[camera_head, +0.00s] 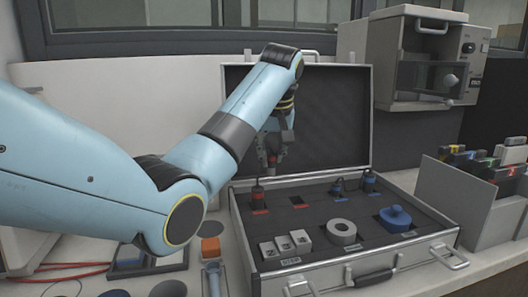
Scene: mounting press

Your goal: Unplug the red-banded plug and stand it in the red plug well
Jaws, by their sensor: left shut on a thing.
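My left gripper (277,141) hangs above the back left of an open case (345,257), fingers down. It is shut on a small dark piece with a red part, the red-banded plug (272,161), held clear above the case's insert. The fingers hide part of it. Another dark plug (257,194) stands upright in the case behind a red label, below and left of the held one. To its right a red-marked spot (298,202) in the insert has no plug standing on it. My right gripper is not in view.
Two dark plugs with blue marks (338,188) (369,181) stand further right. The case also holds white blocks (285,245), a grey ring (342,231) and a blue knob (395,217). Its raised lid (335,120) stands behind the gripper. A grey machine (415,55) is behind right.

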